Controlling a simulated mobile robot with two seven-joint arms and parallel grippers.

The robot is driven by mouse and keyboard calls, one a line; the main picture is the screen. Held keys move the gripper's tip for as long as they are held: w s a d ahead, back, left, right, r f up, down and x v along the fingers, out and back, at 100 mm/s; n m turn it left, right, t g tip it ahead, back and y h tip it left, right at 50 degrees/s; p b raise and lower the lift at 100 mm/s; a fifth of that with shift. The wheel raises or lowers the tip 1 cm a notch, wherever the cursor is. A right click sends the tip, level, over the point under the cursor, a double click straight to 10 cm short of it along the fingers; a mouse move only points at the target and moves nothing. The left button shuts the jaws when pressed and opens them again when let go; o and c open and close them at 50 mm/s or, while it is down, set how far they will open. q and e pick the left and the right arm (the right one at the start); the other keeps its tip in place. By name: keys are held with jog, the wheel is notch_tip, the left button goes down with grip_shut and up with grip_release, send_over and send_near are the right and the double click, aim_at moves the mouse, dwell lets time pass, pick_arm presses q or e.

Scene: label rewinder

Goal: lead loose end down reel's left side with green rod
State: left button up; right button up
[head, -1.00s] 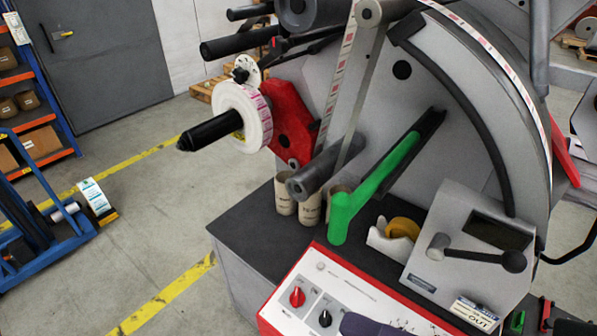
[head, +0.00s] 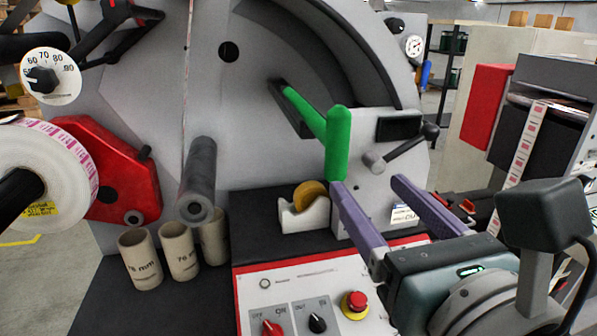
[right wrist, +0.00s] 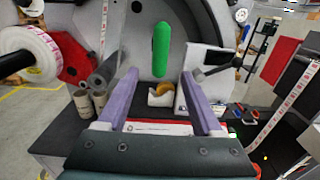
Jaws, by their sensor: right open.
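The green rod (head: 337,142) stands out from a slot in the machine's grey face, its end turned up. It shows ahead of my right gripper in the right wrist view (right wrist: 162,48). My right gripper (head: 368,187) is open and empty, purple fingers apart; its left fingertip appears just below the rod's end, and contact cannot be told. The white label reel (head: 72,165) with pink print sits on a black shaft at the left, partly cut off. A thin printed strip (head: 187,75) runs down the face, nearly edge-on; its loose end cannot be made out. My left gripper is not in view.
A grey roller (head: 199,180) juts out above several cardboard cores (head: 180,250). A tape dispenser (head: 304,215) stands on the dark top behind the control panel (head: 290,285). A black-knobbed lever (head: 405,150) is at the right. Another label machine (head: 540,110) stands further right.

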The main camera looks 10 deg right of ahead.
aim_at(342, 152)
jog(key=w, duration=0.9)
jog(key=shift+w+a+r, duration=0.1)
jog(key=shift+w, duration=1.2)
grip_shut()
jog(key=shift+a, duration=0.1)
jog(key=shift+r+p, duration=0.3)
jog(key=shift+r, duration=0.1)
jog(key=shift+r+p, duration=1.1)
jog(key=shift+p, duration=0.05)
